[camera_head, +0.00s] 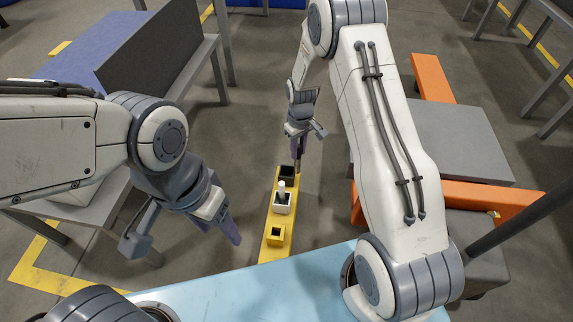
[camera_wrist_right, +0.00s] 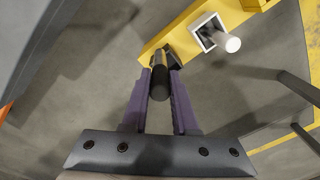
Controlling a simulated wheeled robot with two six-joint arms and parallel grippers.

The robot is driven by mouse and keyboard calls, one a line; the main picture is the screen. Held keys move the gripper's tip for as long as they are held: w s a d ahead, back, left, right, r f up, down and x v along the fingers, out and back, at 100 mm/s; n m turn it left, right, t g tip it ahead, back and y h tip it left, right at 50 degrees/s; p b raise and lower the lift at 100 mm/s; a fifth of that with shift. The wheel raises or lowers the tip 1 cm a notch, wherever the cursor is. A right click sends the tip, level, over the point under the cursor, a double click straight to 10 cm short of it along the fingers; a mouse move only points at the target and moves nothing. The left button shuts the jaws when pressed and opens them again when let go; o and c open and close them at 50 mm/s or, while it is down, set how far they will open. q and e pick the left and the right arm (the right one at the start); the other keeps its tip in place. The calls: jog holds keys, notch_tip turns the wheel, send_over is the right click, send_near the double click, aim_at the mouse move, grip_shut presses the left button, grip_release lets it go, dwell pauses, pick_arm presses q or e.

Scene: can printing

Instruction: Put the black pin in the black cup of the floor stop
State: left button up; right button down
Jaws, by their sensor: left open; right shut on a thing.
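The floor stop (camera_head: 268,251) is a yellow bar on the floor with a black cup (camera_head: 287,172), a white cup (camera_head: 282,208) and a yellow cup (camera_head: 275,236). A white pin (camera_head: 281,187) stands in the white cup. My right gripper (camera_head: 298,152) is shut on the black pin at the black cup's end of the bar. In the right wrist view the black pin (camera_wrist_right: 160,82) sits between the purple fingers, its far end close to the black cup, which is mostly hidden. I cannot tell whether it is inside. My left gripper (camera_head: 182,240) is open and empty, left of the bar.
A pale blue surface (camera_head: 250,296) lies in front of the bar. A grey table with a purple-blue box (camera_head: 150,45) stands at the left. A grey platform with orange beams (camera_head: 432,78) stands at the right. The floor beside the bar is clear.

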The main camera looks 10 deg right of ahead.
jog(key=w+a+f+b, duration=0.2)
jog(key=a+f+b, duration=0.1)
jog(key=f, duration=0.3)
jog(key=shift+w+f+b, duration=0.25)
jog(key=shift+f+b, duration=0.05)
jog(key=shift+b, duration=0.15)
jog(key=c, duration=0.7)
grip_release()
pick_arm(q)
notch_tip(320, 180, down, 5)
jog(key=shift+r, duration=0.1)
